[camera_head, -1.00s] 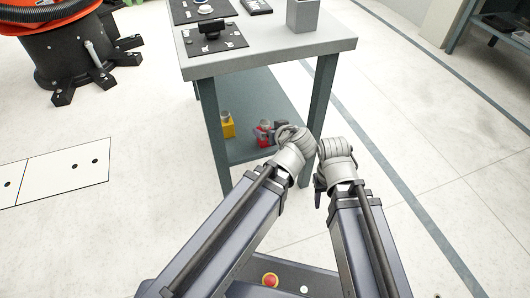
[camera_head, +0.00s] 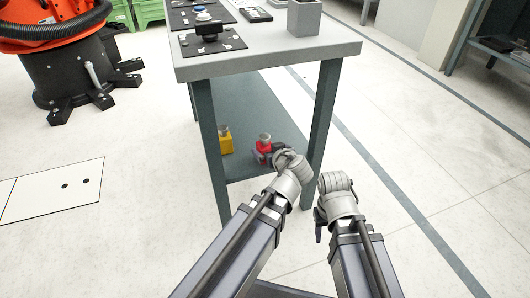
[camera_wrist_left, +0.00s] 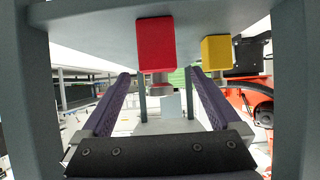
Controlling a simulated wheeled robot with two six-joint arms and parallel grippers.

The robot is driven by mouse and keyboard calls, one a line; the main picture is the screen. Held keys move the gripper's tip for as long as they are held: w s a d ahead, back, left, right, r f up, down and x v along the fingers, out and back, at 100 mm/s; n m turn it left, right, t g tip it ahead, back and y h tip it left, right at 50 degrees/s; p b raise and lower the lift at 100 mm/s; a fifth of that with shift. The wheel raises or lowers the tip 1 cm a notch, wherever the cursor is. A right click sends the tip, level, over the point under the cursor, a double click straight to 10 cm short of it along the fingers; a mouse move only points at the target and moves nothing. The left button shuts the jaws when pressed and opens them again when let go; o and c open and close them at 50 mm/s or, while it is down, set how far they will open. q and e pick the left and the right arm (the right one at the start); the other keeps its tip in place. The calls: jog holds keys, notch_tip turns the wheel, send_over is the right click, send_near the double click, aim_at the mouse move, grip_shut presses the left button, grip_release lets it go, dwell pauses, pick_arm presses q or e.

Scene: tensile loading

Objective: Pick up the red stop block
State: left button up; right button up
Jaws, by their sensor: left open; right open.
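The red stop block (camera_head: 264,146) stands on the lower shelf of the table, with a grey metal piece on it. My left gripper (camera_head: 274,156) is right beside it and partly covers it in the head view. In the left wrist view, which looks upside down, the red block (camera_wrist_left: 155,45) shows between the lines of the two open fingers of my left gripper (camera_wrist_left: 158,75). Nothing is held, and the fingers appear short of the block. My right gripper (camera_head: 319,224) is low, right of the table leg, largely hidden by its wrist.
A yellow block (camera_head: 226,140) with a metal piece stands left of the red one on the shelf (camera_head: 255,100). The front table legs (camera_head: 323,115) flank the shelf opening. The table top (camera_head: 270,55) overhangs it. Floor to the right is clear.

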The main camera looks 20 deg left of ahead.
aim_at(266, 146)
pick_arm(q)
jog(key=b+x, duration=0.2)
jog(key=x, duration=0.3)
jog(key=shift+w, duration=0.15)
grip_shut()
dwell(0.6)
jog(key=shift+r, duration=0.1)
